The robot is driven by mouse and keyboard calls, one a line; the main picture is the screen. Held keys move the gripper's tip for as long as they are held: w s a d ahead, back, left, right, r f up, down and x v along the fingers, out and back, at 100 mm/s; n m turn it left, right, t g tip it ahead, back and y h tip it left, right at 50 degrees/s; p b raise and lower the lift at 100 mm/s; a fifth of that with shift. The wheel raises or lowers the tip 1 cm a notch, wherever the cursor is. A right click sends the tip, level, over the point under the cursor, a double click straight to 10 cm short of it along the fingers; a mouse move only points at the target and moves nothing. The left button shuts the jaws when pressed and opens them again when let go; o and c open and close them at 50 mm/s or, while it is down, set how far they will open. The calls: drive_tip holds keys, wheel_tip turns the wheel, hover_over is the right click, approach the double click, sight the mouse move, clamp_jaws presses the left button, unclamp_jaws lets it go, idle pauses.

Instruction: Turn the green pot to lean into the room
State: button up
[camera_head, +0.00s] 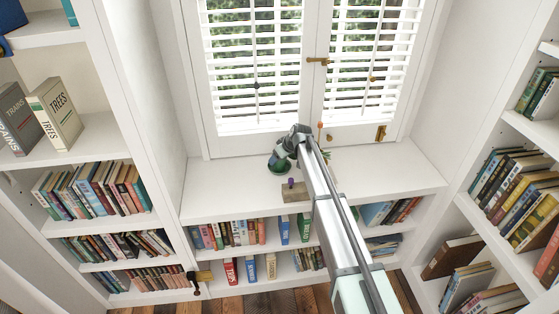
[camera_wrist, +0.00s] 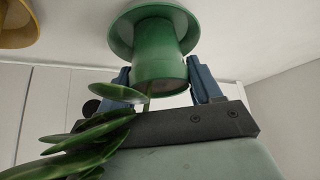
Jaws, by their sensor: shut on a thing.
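In the wrist view the green pot (camera_wrist: 158,62) stands with its base in a wide green saucer (camera_wrist: 124,34); the picture is upside down. Long green leaves (camera_wrist: 75,145) come from the pot's mouth and hang toward the lower left. My gripper (camera_wrist: 163,84) is shut on the pot, one blue finger on each side of its wall. In the head view my gripper (camera_head: 280,153) is over the white sill below the window, and green of the saucer (camera_head: 279,170) shows under it. Most of the pot is hidden there by my gripper and wrist.
A yellow-brown round vessel (camera_wrist: 17,24) is at the corner of the wrist view. A brown block (camera_head: 295,193) with a small purple thing lies at the sill's front. An orange thing (camera_head: 320,126) is behind my arm. Shuttered windows (camera_head: 255,65) stand behind; bookshelves flank both sides. The sill's right is clear.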

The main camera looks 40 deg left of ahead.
wheel_tip(320, 180, up, 13)
drive_tip(key=shift+f, duration=0.2)
idle(0.7)
drive_tip(key=shift+f, duration=0.1)
wheel_tip(320, 180, down, 9)
drive_tip(key=m+t, duration=0.1)
drive_tip(key=m, duration=0.2)
drive_tip(key=shift+f+t, duration=0.15)
drive_tip(key=shift+t, duration=0.15)
drive_tip(key=shift+f, duration=1.45)
drive_tip(key=o, duration=1.5)
